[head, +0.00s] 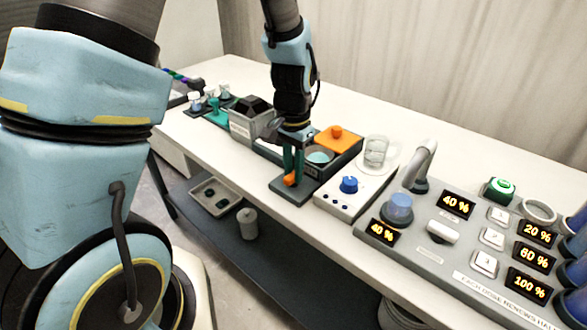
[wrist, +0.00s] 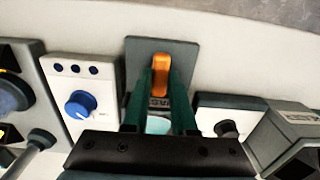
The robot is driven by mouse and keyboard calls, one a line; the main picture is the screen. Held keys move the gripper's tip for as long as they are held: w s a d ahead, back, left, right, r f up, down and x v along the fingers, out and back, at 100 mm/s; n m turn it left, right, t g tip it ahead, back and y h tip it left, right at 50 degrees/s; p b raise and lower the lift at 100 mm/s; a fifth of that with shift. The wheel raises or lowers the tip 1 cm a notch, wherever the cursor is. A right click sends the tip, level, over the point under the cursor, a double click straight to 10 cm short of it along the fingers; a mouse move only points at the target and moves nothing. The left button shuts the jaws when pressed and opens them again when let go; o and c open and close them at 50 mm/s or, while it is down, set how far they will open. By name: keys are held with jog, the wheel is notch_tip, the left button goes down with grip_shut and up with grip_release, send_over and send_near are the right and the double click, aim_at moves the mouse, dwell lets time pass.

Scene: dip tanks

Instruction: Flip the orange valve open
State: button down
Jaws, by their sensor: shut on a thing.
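The orange valve (wrist: 161,72) is a small orange handle on a dark grey base plate (wrist: 185,52). In the wrist view it lies between the tips of my gripper's two green fingers, and my gripper (wrist: 161,85) is shut on it. In the head view the valve (head: 291,179) shows low between the fingers of my gripper (head: 292,172), above the dark plate near the table's front edge. The fingers hide part of the handle in the head view. I cannot tell exactly how far the handle is turned.
A white box with a blue knob (head: 349,185) stands just right of the valve. A panel with percent displays (head: 455,204) fills the right end.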

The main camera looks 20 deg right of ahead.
aim_at(293, 173)
dwell(0.3)
jog(key=c, duration=0.7)
grip_release()
notch_tip(293, 173, up, 11)
jog(key=shift+f+b, duration=0.1)
jog(key=shift+b, duration=0.9)
jog(key=a+f+n, duration=0.1)
jog(key=a+n, duration=0.2)
jog(key=a, duration=0.5)
jog(key=a+f+n+t, duration=0.1)
jog(key=a+n, duration=0.3)
jog(key=a, duration=0.5)
jog(key=w+a+f+n, duration=0.1)
jog(key=a+n, duration=0.2)
jog(key=a, duration=0.6)
jog(key=shift+n+t, duration=0.3)
jog(key=shift+n, duration=0.1)
